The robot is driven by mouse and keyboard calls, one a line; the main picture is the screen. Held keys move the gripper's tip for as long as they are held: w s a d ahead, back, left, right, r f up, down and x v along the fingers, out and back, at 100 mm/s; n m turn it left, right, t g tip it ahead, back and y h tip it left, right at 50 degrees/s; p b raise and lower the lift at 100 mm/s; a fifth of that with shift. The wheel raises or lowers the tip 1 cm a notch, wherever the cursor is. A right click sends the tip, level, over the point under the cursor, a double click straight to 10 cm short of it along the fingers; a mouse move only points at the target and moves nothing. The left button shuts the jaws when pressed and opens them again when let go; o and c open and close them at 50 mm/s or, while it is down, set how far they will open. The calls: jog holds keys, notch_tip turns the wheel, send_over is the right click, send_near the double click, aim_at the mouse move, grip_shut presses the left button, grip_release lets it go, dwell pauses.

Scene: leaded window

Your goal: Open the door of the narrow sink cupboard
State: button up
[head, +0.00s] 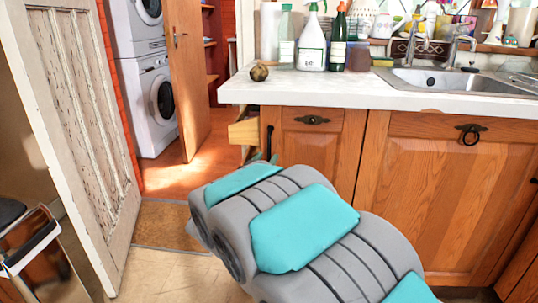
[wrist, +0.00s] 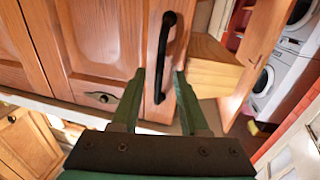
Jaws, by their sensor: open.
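The narrow sink cupboard door (head: 264,117) is a slim orange-brown wooden panel at the left end of the sink unit. It looks flush with the front. Its black upright bar handle (head: 269,142) also shows in the wrist view (wrist: 166,50). My gripper (wrist: 160,75) is open, its two green fingers on either side of the handle in the wrist picture. I see no clear contact, and the depth gap is hard to judge. In the head view my arm hides most of my gripper and the lower part of the door.
A pale wooden block (head: 243,130) juts out left of the narrow door. Right of it are a panel with a dark pull (head: 312,119) and a wider ring-handled door (head: 450,185). The worktop (head: 330,91) overhangs above. A peeling white door (head: 80,110) stands at left.

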aim_at(269, 154)
jog(key=shift+x, duration=1.55)
grip_shut()
